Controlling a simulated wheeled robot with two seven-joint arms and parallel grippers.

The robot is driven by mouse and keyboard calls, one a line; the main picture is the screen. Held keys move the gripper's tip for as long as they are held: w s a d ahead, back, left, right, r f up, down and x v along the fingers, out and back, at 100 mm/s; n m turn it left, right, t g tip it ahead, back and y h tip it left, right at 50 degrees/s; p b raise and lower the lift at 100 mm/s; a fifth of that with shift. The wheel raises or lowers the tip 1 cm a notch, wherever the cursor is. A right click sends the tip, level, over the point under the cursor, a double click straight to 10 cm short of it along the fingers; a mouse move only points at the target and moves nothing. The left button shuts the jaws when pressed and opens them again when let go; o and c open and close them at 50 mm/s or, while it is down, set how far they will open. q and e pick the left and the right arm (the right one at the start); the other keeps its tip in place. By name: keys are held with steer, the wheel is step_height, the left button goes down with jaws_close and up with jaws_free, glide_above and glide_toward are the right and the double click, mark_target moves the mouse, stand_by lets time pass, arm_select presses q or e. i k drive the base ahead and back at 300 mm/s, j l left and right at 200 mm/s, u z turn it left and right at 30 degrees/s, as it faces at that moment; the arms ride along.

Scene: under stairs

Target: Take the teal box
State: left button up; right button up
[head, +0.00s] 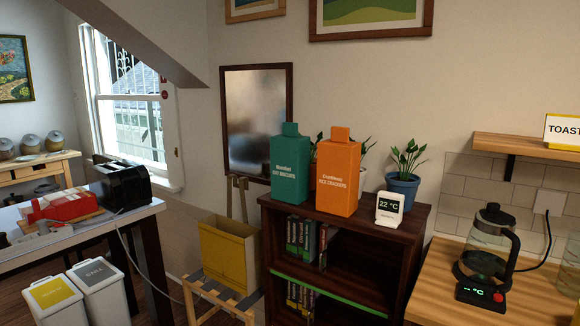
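The teal box (289,172) is a tall carton with a small cap-like top and white lettering. It stands upright on the left part of the top of a dark brown bookshelf (408,222). An orange box (337,180) of like shape stands close on its right. Neither of my grippers shows in the head view.
Right of the orange box are a small white 22 °C display (389,208) and a plant in a blue pot (403,187). A yellow bin (226,252) stands left of the bookshelf. A wooden counter (434,285) with a glass coffee pot (487,250) is at right.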

mark_target(289, 151)
steer(key=i+j+z, duration=0.2)
steer(key=i+j, duration=0.75)
steer(key=i+j+z, duration=0.15)
steer(key=i+j, duration=0.8)
steer(key=j, duration=0.15)
